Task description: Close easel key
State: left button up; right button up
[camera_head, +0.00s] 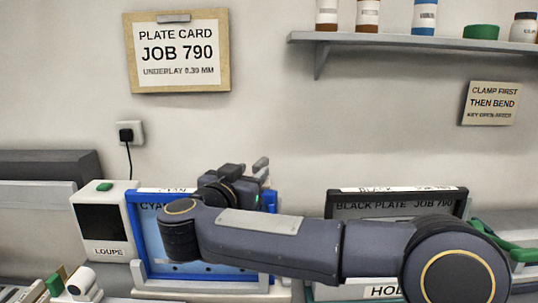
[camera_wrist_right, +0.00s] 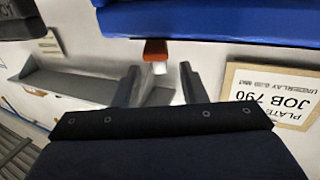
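In the head view my right gripper (camera_head: 248,171) is at the top edge of the blue cyan plate (camera_head: 150,240), with my forearm across the front of the plate. In the right wrist view the right gripper (camera_wrist_right: 158,85) has its two fingers apart and nothing held between them. A small orange block with a pale end (camera_wrist_right: 155,50) shows just beyond the fingertips, under a blue panel (camera_wrist_right: 220,20). It may be the easel key; I cannot tell its position clearly. The key is not distinguishable in the head view. My left gripper is not in view.
A white loupe box (camera_head: 108,250) stands left of the cyan plate. A black plate (camera_head: 345,215) stands to the right, partly behind my arm. A wall shelf (camera_head: 420,42) holds bottles. The plate card (camera_head: 180,50) and clamp note (camera_head: 491,103) hang on the wall.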

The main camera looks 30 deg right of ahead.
aim_at(266, 158)
jog(key=shift+w+d, duration=0.3)
jog(key=shift+d, duration=0.15)
jog(key=x, duration=0.6)
jog(key=shift+w+d+r+p, duration=0.1)
jog(key=shift+w+d+p, duration=0.1)
jog(key=shift+d+p, duration=0.1)
jog(key=shift+a, duration=0.1)
grip_shut()
